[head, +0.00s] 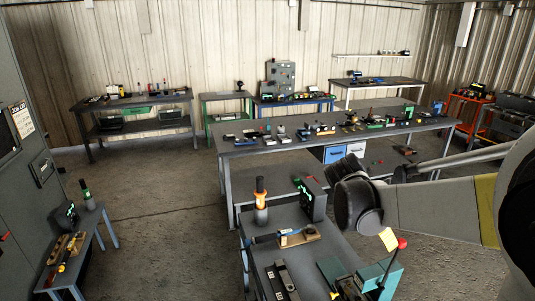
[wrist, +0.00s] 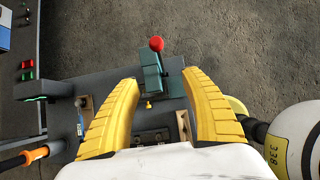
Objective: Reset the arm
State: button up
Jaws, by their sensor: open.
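My gripper (wrist: 160,80) is open, with its two yellow fingers spread apart in the wrist view. Nothing is between the fingertips that I can see it holding. The fingers hang over the near grey bench (head: 262,258). In front of the fingertips is a teal lever device (wrist: 152,82) with a red knob; it also shows in the head view (head: 383,280). Whether the fingers touch it I cannot tell. In the head view my arm reaches in from the right, and a small yellow part, perhaps a fingertip, shows below it.
An orange-and-black handled tool (head: 261,200) stands upright on the near bench beside a dark box with green lights (head: 313,200). A small wooden block (head: 299,237) lies there too. A long cluttered table (head: 225,160) stands behind. Open floor (head: 165,210) lies to the left.

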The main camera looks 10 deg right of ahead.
jog(key=s+a+f+m+t+y+b, duration=0.3)
jog(key=s+a+f+m+b, duration=0.2)
jog(key=a+f+m+b, duration=0.4)
jog(key=s+a+f+m+t+y+b, duration=0.3)
jog(key=s+a+f+m+b, duration=0.3)
jog(key=a+f+m+b, duration=0.3)
jog(key=a+b, duration=0.3)
jog(key=a, duration=0.1)
jog(key=shift+a+f+m+t+y, duration=0.15)
jog(key=shift+a+m+t+y, duration=0.15)
jog(key=shift+a+m+y, duration=0.1)
jog(key=shift+s, duration=0.1)
